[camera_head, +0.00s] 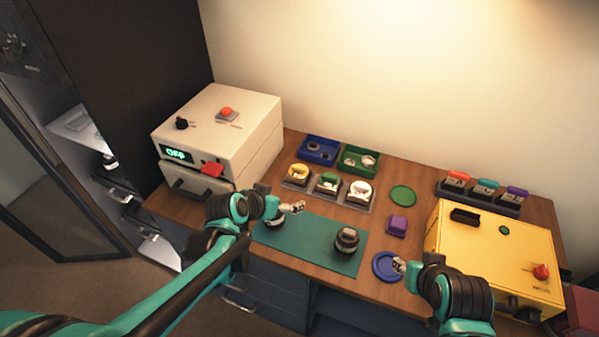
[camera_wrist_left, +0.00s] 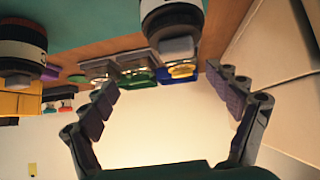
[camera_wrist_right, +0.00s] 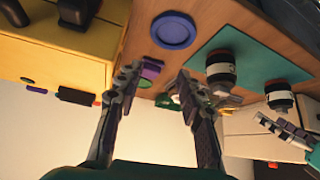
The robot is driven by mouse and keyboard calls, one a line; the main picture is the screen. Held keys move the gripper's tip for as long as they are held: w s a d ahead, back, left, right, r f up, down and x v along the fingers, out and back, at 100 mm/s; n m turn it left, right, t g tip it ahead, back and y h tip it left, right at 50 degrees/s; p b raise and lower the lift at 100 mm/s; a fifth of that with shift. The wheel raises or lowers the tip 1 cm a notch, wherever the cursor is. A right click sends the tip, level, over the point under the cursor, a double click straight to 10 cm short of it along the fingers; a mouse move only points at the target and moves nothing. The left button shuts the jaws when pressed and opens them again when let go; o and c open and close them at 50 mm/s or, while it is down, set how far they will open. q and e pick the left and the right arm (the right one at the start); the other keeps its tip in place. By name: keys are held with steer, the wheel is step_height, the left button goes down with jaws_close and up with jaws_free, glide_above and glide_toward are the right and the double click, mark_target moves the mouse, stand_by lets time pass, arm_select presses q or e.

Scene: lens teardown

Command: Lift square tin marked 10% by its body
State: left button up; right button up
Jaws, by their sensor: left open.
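I cannot read a 10% mark on anything. A small purple square piece (camera_head: 397,225) lies on the bare table right of the mat; it could be a tin, but I cannot tell. Three square holders with yellow (camera_head: 298,174), green (camera_head: 329,183) and white (camera_head: 360,190) tops stand behind the mat. My left gripper (camera_head: 293,208) is over the mat's back left part, with its fingers wide apart and empty in the left wrist view (camera_wrist_left: 168,95). My right gripper (camera_head: 399,266) is by the blue round dish (camera_head: 382,267); its fingers are apart and empty in the right wrist view (camera_wrist_right: 158,88).
A dark lens-like cylinder (camera_head: 346,241) stands on the teal mat (camera_head: 310,257); a second shows in the left wrist view (camera_wrist_left: 24,50). Blue (camera_head: 319,150) and green (camera_head: 358,161) bins stand behind. A white machine (camera_head: 218,135) is left, a yellow box (camera_head: 495,255) right.

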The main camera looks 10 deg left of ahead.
arm_select(q)
steer(key=m+t+h+p, duration=0.1)
steer(key=m+t+p, duration=0.1)
steer(key=p, duration=0.2)
glide_toward(297, 170)
steer(key=shift+w+d+f, duration=0.1)
steer(key=shift+d+f, duration=0.2)
steer(key=shift+f, duration=0.3)
steer(key=shift+w+a+f+h, duration=0.15)
steer(key=shift+w+f+h, duration=0.15)
steer(key=shift+w, duration=0.15)
steer(key=shift+b+x, duration=0.3)
steer(key=shift+x, duration=0.9)
steer(key=b+x, duration=0.1)
steer(key=x, duration=0.4)
steer(key=shift+w+r+b, duration=0.1)
steer(key=shift+w+b, duration=0.2)
steer(key=shift+w, duration=0.05)
steer(key=shift+s+r, duration=0.1)
steer(key=shift+c, duration=0.9)
steer(key=c, duration=1.1)
arm_select(e)
steer(key=shift+w+a+r, duration=0.15)
steer(key=shift+w+r, duration=0.1)
steer(key=shift+r, duration=0.3)
steer(key=shift+w+a+r, duration=0.1)
steer(key=shift+w+r, duration=0.1)
steer(key=shift+r, duration=0.35)
